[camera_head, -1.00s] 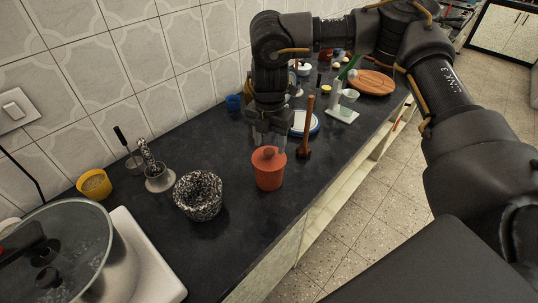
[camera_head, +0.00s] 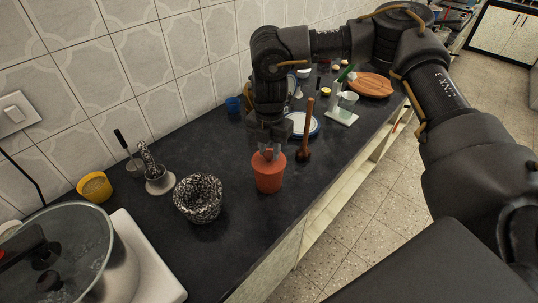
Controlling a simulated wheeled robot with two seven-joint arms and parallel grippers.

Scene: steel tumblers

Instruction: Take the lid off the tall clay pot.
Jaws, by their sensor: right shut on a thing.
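The tall clay pot (camera_head: 269,182) stands upright on the dark counter, orange-red, with its lid (camera_head: 261,160) on top. My right gripper (camera_head: 269,154) is directly above it, pointing down, with its fingers shut on the lid's knob. The fingers cover part of the knob and the lid's back edge. The lid appears seated on the pot's rim. My left gripper is out of view.
A speckled mortar (camera_head: 198,199) stands left of the pot. A wooden-handled masher (camera_head: 306,140) stands close on its right, with a blue-rimmed plate (camera_head: 303,124) behind. A large glass-lidded pot (camera_head: 112,266) is at the lower left. Counter in front of the mortar is clear.

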